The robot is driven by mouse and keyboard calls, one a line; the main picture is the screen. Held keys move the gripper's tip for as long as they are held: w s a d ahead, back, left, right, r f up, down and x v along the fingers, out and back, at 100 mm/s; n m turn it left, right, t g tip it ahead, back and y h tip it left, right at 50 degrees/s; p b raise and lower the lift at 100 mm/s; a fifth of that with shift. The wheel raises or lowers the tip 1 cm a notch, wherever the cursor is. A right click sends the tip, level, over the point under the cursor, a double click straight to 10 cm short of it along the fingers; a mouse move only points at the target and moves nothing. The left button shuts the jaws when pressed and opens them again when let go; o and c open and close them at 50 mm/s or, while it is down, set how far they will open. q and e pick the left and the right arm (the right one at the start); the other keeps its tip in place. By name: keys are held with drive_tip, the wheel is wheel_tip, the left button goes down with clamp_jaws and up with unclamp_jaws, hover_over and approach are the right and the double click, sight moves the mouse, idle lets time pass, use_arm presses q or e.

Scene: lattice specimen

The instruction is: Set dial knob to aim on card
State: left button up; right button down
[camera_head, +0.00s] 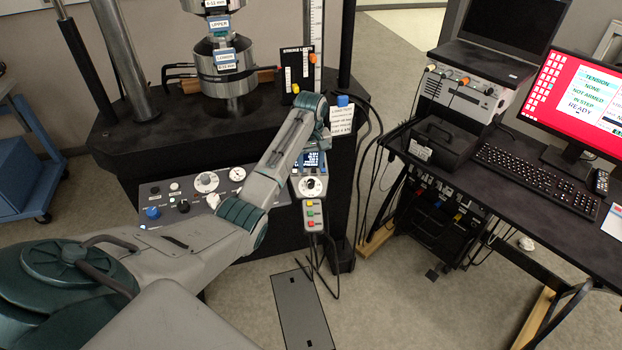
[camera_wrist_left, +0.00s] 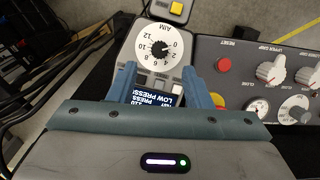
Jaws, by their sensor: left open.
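The dial knob (camera_wrist_left: 161,48) is a black knob on a round white dial with numbers and the word AIM, above a small blue display reading LOW PRESS. In the head view the dial (camera_head: 310,186) sits on the grey handset at the front of the machine. The card (camera_head: 341,124) is white with small print I cannot read, under a blue block right of my wrist. My left gripper (camera_wrist_left: 158,70) is open, its two blue fingers on either side of the display and the dial's near edge, apart from the knob. In the head view my wrist hides its fingertips. My right gripper is not seen.
A control panel (camera_head: 170,200) with knobs and a red reset button (camera_wrist_left: 224,65) lies beside the dial. A button box (camera_head: 313,216) hangs below it. Cables run at the right. A desk (camera_head: 470,185) with a monitor (camera_head: 585,100) stands at the right.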

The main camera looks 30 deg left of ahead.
sight(311, 181)
use_arm(q)
wheel_tip(311, 181, down, 7)
drive_tip(key=shift+f+p, duration=0.2)
drive_tip(key=shift+p, duration=0.35)
drive_tip(key=shift+c, duration=0.9)
clamp_jaws()
